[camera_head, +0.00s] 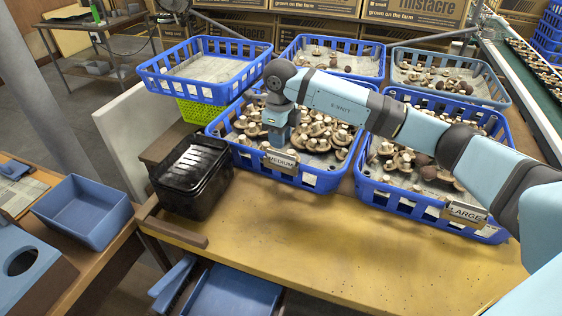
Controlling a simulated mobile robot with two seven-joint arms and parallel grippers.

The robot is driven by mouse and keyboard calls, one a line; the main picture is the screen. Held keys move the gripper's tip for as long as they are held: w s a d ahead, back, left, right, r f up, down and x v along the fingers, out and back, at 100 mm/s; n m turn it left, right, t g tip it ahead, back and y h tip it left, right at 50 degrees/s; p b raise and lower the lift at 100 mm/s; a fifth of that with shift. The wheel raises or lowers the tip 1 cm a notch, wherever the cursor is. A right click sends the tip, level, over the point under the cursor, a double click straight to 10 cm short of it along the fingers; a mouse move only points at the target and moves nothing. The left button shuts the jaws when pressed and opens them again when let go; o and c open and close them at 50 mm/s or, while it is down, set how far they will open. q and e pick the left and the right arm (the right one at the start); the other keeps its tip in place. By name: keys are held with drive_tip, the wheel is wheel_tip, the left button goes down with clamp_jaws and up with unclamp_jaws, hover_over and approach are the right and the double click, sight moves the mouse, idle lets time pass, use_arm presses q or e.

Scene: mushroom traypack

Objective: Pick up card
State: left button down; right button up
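A sign card reading MEDIUM (282,160) is on the front wall of a blue crate (312,180) holding brown and white mushrooms. A second sign card reading LARGE (467,213) is on the front of the blue crate (413,206) to its right. I cannot tell which card the task means. My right arm reaches in from the right, across the LARGE crate. My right gripper (278,134) points down over the MEDIUM crate, just behind the top of its sign. Its fingertips are too small and hidden to tell open from shut. My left gripper is not in view.
A black container stack (187,183) stands left of the MEDIUM crate. An empty blue crate (158,84) is behind it. More mushroom crates stand at the back. The yellow table front (330,245) is clear. A blue bin (82,212) is on the left table.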

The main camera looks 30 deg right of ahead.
sight(281, 161)
wheel_tip(281, 161, down, 4)
drive_tip(key=shift+f, duration=0.2)
clamp_jaws()
drive_tip(key=shift+d+r, duration=0.1)
drive_tip(key=shift+r, duration=0.1)
